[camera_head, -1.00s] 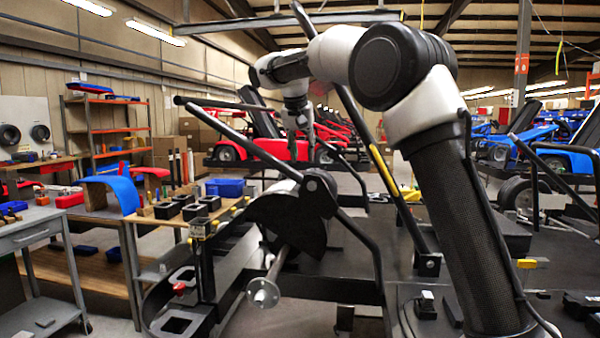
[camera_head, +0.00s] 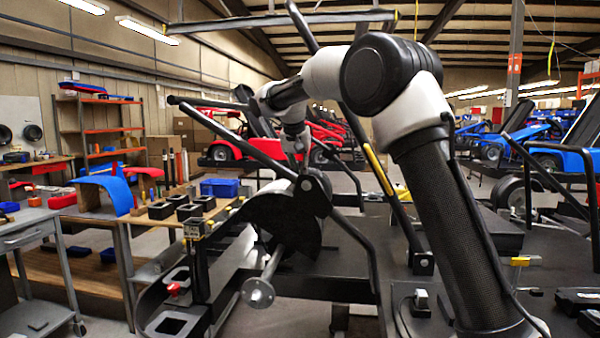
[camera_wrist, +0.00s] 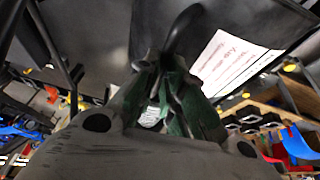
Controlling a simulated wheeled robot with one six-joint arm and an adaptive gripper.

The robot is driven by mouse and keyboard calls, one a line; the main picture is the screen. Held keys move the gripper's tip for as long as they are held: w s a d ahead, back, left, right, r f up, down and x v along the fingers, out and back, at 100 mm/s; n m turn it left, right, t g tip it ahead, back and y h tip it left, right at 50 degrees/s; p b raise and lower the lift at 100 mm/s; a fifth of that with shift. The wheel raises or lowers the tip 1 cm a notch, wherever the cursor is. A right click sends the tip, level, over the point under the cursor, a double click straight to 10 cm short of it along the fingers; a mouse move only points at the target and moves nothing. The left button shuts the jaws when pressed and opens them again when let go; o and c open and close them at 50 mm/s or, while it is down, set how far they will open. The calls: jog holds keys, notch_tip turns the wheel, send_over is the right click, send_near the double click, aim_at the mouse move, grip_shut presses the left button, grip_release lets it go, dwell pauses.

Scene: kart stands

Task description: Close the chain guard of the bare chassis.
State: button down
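The chassis (camera_head: 330,290) is a bare dark frame with a flat deck and bent tubes. A dark plate with a rounded, notched edge, which looks like the chain guard (camera_head: 283,222), stands tilted on its left side, above a hub on a metal axle (camera_head: 259,291). My gripper (camera_head: 298,155) points down just above and behind that plate; its fingertips are hard to see there. In the wrist view, the green-padded fingers of my gripper (camera_wrist: 163,72) come close together around the end of a dark curved bar (camera_wrist: 184,28), like a handle. A dark panel lies behind it.
A white label with red print (camera_wrist: 232,62) is on the dark panel. A long dark tube (camera_head: 235,137) slants close to my gripper. A workbench (camera_head: 165,218) with black bins and a blue bin (camera_head: 220,187) stands at left. Blue karts (camera_head: 545,145) stand at right.

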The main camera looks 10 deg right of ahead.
aim_at(291, 186)
jog(key=shift+a, duration=0.1)
jog(key=a, duration=0.1)
jog(key=w+a+f, duration=0.1)
jog(key=a, duration=0.1)
jog(key=shift+w, duration=0.15)
jog(key=c, duration=1.5)
grip_release()
jog(key=shift+r, duration=0.1)
jog(key=v, duration=1.2)
jog(key=shift+a, duration=0.1)
